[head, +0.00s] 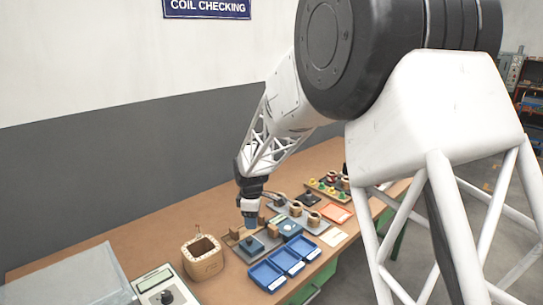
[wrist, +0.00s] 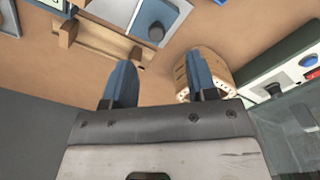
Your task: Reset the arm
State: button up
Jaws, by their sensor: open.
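My gripper (head: 250,218) hangs over the workbench (head: 130,240), pointing down, near a dark blue block with a knob (head: 251,245). In the wrist view my gripper (wrist: 160,76) has its two blue fingers spread wide with nothing between them. Bare brown bench top shows beyond the fingers. A wooden coil body (head: 203,265) stands left of the gripper in the head view. In the wrist view it is the round wooden piece (wrist: 221,76) by the right finger, partly hidden behind it.
Blue trays (head: 268,277) line the front edge. A meter box (head: 158,287) and a clear case (head: 75,285) stand at the left. Small coils (head: 314,219) and an orange tray (head: 338,214) lie to the right. A wooden rack (wrist: 92,38) is close by. The back-left bench is clear.

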jog(key=s+d+r+m+t, duration=0.1)
jog(key=s+d+r+m, duration=0.8)
jog(key=s+d+r, duration=0.85)
jog(key=s+d+m, duration=0.4)
jog(key=s+d, duration=0.1)
jog(key=s, duration=0.7)
jog(key=s+d+m+t, duration=0.1)
jog(key=s+d+m, duration=0.3)
jog(key=s, duration=0.9)
jog(key=shift+s+d+f+m+t, duration=0.25)
jog(key=shift+d+f+m+t, duration=0.05)
jog(key=shift+d+f, duration=0.1)
